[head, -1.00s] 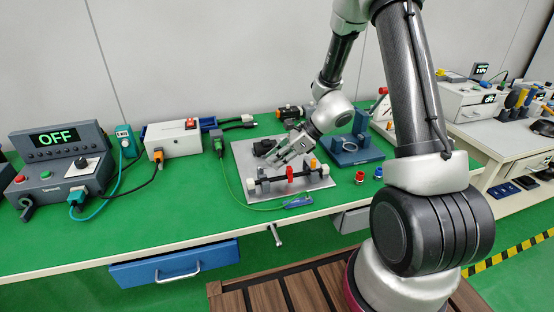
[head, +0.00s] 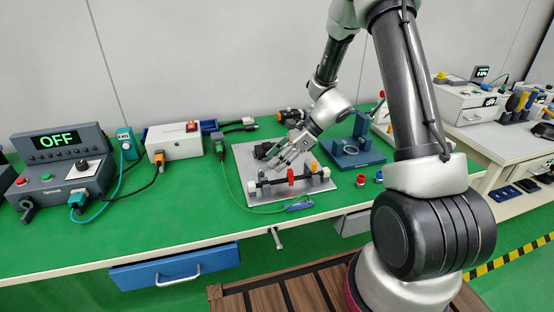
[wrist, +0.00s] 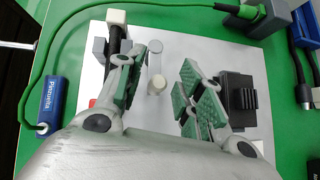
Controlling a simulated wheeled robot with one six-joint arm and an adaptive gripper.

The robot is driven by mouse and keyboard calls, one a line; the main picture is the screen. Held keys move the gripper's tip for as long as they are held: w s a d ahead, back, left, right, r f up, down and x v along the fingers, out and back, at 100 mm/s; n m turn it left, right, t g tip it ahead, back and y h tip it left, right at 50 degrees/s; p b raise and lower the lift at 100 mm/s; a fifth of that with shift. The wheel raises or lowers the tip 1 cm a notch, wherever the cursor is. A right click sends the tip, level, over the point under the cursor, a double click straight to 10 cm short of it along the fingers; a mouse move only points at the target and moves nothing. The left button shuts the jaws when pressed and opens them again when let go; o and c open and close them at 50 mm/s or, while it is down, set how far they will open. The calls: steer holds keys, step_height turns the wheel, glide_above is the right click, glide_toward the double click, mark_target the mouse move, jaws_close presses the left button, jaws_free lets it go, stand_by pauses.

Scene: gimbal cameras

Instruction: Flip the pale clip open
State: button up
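A pale, narrow piece with rounded ends (wrist: 155,68) shows between my fingers in the wrist view; it looks like the pale clip, but I cannot tell whether it is open. It stands beside a black bar with a white end block (wrist: 117,17). In the head view the bar fixture carries a red piece (head: 291,175) and sits on a grey plate (head: 240,155). My gripper (head: 281,163) is low over the plate, behind the bar. In the wrist view its green-padded fingers (wrist: 157,88) are apart, one on each side of the pale piece, with no clear contact. The head view hides the clip.
A black block (wrist: 237,92) lies close outside one finger. A blue tool (head: 299,206) with a green cable lies in front of the plate. A blue stand (head: 355,155) is to the right, and a white box (head: 174,142) to the left. The green bench front-left is clear.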

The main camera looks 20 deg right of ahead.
steer(key=v, duration=1.1)
steer(key=shift+d+r, duration=0.25)
steer(key=s+d+r+n+g+h, duration=0.1)
steer(key=s+d+n+g+h, duration=0.25)
steer(key=s+n, duration=0.65)
steer(key=s+d+r+n+t+h, duration=0.3)
steer(key=s+r+n+t+h, duration=0.2)
steer(key=s+r+n, duration=0.5)
steer(key=s+r+t, duration=0.1)
steer(key=s+r, duration=0.5)
steer(key=shift+s, duration=0.4)
